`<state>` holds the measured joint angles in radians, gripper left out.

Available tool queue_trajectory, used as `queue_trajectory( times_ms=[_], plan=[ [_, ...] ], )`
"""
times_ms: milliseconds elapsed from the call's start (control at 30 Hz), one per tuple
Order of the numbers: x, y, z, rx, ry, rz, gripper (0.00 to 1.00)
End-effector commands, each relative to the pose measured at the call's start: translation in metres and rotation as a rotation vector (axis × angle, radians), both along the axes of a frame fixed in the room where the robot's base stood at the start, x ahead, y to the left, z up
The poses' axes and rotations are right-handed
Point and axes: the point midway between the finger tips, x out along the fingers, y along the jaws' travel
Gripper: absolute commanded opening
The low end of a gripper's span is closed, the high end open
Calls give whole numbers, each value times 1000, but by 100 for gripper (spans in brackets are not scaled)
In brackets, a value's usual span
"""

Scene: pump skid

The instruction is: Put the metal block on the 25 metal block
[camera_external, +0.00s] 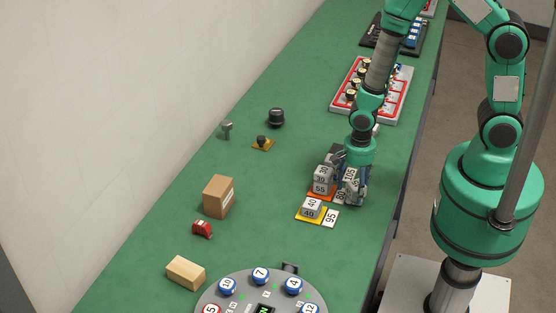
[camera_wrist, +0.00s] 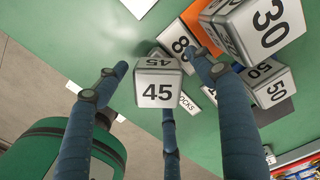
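My gripper (camera_external: 352,198) is over the group of numbered metal blocks at the right side of the green table. In the wrist view its fingers (camera_wrist: 160,80) stand spread around a metal block marked 45 (camera_wrist: 158,92). Gaps show between this block and the left and right fingers, so the gripper looks open. A block marked 30 (camera_wrist: 260,30) and a block marked 50 (camera_wrist: 270,88) stand to the right of it. In the external view a block marked 40 (camera_external: 311,206) sits on a yellow mat. I can read no 25 on any block. What lies under the 45 block is hidden.
White number cards lie close by, one marked 95 (camera_external: 331,218). A cardboard box (camera_external: 218,196), a red object (camera_external: 202,229) and a wooden block (camera_external: 185,272) stand to the left. A round tray (camera_external: 240,283) is at the front.

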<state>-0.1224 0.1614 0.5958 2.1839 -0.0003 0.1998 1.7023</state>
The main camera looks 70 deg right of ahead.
Motion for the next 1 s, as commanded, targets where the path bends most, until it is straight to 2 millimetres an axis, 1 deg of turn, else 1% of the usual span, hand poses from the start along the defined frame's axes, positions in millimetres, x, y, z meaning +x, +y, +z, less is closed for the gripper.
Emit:
queue_trajectory(
  times_ms=[267,467,667,867,1000],
  plan=[
    [0,0,1,0,0,0,68],
    [0,0,7,0,-1,0,68],
    [1,0,26,0,-3,0,68],
    [1,0,54,0,-4,0,68],
    [1,0,77,0,-4,0,68]
  ],
)
